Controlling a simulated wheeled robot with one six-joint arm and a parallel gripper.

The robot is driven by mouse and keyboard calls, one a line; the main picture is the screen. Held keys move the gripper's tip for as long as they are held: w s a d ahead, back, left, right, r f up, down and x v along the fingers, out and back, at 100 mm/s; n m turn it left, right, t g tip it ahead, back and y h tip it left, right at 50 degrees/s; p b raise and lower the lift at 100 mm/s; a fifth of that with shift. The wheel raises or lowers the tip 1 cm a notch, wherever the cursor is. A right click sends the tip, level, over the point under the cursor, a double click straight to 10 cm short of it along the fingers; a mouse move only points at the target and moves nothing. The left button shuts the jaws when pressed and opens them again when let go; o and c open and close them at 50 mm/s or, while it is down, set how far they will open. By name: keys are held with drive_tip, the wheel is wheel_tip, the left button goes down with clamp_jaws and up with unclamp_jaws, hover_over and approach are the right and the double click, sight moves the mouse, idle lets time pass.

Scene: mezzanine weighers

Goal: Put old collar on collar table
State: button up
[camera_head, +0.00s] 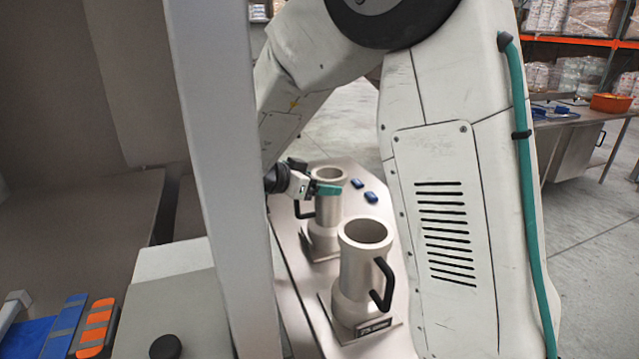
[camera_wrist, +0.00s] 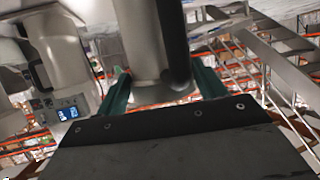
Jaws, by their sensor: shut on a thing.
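In the head view, two grey metal collars with black handles stand at the table. The far collar (camera_head: 328,212) has my gripper (camera_head: 327,188) at its upper body. In the wrist view, my gripper's teal fingers (camera_wrist: 160,78) are shut around a metal collar (camera_wrist: 143,35) with a black handle on its right. The near collar (camera_head: 362,265) stands upright on a dark plate (camera_head: 376,328) with a label too small to read. I cannot tell whether the held collar touches its base. The steel table (camera_head: 305,312) carries both; no label shows which collar is old.
Two small blue items (camera_head: 363,190) lie behind the collars. A grey post (camera_head: 222,150) stands at left, with orange and blue items (camera_head: 95,325) near it. Another table with an orange bowl (camera_head: 610,102) is at right. A lit display (camera_wrist: 68,113) shows in the wrist view.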

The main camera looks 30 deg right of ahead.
drive_tip(key=o, duration=1.8)
drive_tip(key=shift+f, duration=0.15)
drive_tip(key=shift+c, duration=0.2)
drive_tip(key=v, duration=0.7)
drive_tip(key=shift+a+r, duration=0.25)
